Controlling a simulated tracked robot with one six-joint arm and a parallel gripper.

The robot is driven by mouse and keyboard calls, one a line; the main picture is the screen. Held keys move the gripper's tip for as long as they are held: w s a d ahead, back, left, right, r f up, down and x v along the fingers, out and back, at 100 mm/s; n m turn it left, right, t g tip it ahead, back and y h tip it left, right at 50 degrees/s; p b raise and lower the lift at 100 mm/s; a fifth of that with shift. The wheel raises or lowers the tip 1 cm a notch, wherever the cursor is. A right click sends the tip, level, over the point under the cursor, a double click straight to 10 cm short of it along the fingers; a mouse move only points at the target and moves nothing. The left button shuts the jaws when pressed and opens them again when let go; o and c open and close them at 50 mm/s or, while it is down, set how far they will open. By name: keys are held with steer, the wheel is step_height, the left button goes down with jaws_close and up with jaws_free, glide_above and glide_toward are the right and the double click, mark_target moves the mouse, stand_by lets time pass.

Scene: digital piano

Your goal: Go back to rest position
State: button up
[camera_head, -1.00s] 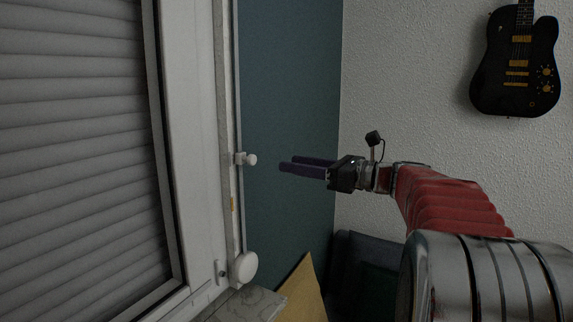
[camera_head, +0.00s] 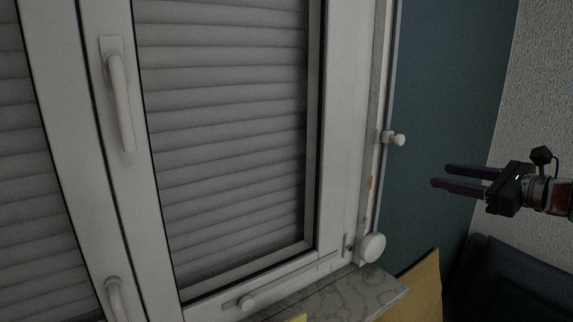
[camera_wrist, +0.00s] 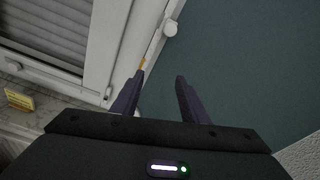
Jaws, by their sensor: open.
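My gripper (camera_head: 440,175) is at the right of the head view, in front of the teal wall, with its two dark purple fingers pointing left. The fingers are apart and nothing is between them. In the wrist view my gripper (camera_wrist: 155,82) also shows open and empty, with its fingers pointing up the picture toward the window frame and the teal wall.
A white window (camera_head: 340,120) with a closed grey shutter (camera_head: 230,130) fills the left and middle. White knobs (camera_head: 372,248) are at its right side. A stone sill (camera_head: 340,295) and a yellowish board (camera_head: 422,285) are below. A dark object (camera_head: 510,285) stands lower right.

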steer(key=s+a+f+n+g+h, duration=0.2)
steer(key=s+a+f+n+g, duration=0.3)
steer(key=f, duration=0.4)
steer(key=s+a+f+n+g+h, duration=0.2)
steer(key=s+a+f+n, duration=0.2)
steer(key=s+f+n, duration=0.4)
steer(key=s+a+f+n+g+h, duration=0.1)
steer(key=s+a+f+n+h, duration=0.3)
steer(key=s+a+n, duration=0.9)
steer(key=shift+s+f, duration=0.7)
steer(key=shift+s, duration=0.4)
